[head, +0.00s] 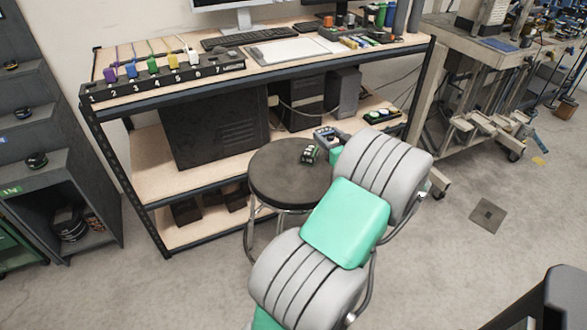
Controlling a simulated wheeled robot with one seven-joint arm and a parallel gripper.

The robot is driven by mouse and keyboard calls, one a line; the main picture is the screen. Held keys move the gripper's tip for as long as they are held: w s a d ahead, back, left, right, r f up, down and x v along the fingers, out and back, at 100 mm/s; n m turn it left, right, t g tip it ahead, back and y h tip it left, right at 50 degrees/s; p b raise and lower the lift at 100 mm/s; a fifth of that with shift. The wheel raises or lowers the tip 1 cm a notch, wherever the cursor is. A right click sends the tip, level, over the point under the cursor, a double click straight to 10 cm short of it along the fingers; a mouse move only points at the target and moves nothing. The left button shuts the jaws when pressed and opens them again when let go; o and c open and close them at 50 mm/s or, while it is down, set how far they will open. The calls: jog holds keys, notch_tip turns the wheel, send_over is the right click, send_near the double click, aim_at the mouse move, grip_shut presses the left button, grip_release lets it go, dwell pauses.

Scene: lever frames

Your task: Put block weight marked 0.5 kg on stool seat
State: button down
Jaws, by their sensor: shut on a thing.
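The round stool seat (275,185) is dark, on metal legs, in the middle of the head view. My gripper (315,149) is over the far right part of the seat, partly hidden behind my arm. It is shut on a small dark block (309,156) with pale and green marks, which I take to be the block weight; its mark is too small to read. The block shows against the seat's surface. I cannot tell whether it touches the seat or hangs just above it.
A workbench (160,95) with a numbered strip, keyboard and monitor stands behind the stool. Grey shelving (60,160) is at left, another bench (480,45) at right. The left part of the seat is bare.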

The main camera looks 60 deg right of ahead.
send_over(284, 172)
jog(key=s+d, duration=0.2)
jog(key=s, duration=0.2)
notch_tip(284, 172, down, 4)
jog(key=w+f, duration=0.1)
jog(key=f, duration=0.1)
jog(key=w+a+f, duration=0.1)
jog(key=f, duration=0.2)
jog(key=w+a+f, duration=0.1)
jog(key=w+f, duration=0.1)
jog(key=f, duration=0.1)
jog(key=shift+a, duration=0.1)
jog(key=shift+f, duration=0.25)
jog(key=shift+f, duration=0.2)
jog(key=c, duration=0.7)
grip_release()
